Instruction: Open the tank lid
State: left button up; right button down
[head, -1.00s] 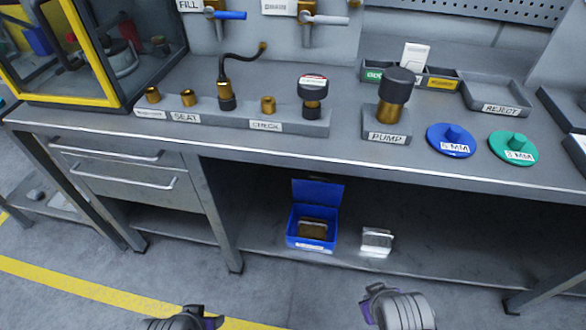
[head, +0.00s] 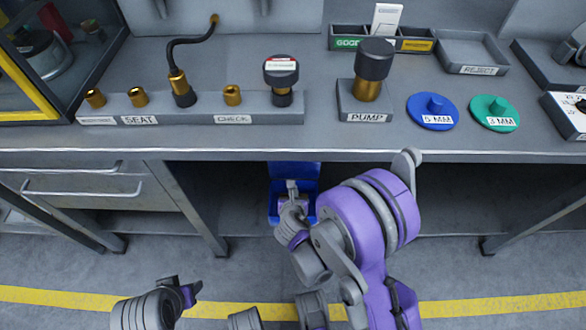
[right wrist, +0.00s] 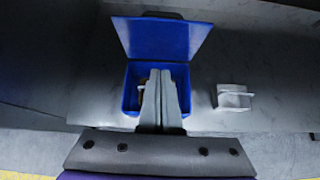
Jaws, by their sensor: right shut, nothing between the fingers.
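No part is labelled as a tank. A grey round vessel (head: 45,55) stands inside the yellow-framed enclosure at the upper left, only partly in view; I cannot tell whether it is the tank. My right gripper (right wrist: 164,72) is shut and empty, its fingers over the open blue box (right wrist: 130,95) under the bench. The box's hinged lid (right wrist: 160,38) stands up behind the fingers; I cannot tell whether they touch the box. The right gripper (head: 292,188) also shows in the head view, hiding part of the box. My left gripper (head: 186,286) is low in front of the bench, its opening unclear.
A white-silver block (right wrist: 233,97) lies right of the box on the shelf. The bench edge (head: 330,156) runs above. On the bench stand the SEAT and CHECK rack (head: 190,108), the PUMP block (head: 366,116), a blue disc (head: 434,112) and a green disc (head: 494,114).

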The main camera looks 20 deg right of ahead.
jog(key=b, duration=0.2)
send_near(293, 164)
notch_tip(293, 164, down, 4)
jog(key=w, duration=0.1)
jog(key=w+d, duration=0.1)
jog(key=w, duration=0.1)
jog(key=shift+w+d+b, duration=0.1)
jog(key=shift+w+b, duration=0.2)
jog(key=shift+w, duration=0.05)
jog(key=shift+w+d+r, duration=0.1)
jog(key=shift+w+r, duration=0.05)
jog(key=shift+w, duration=0.3)
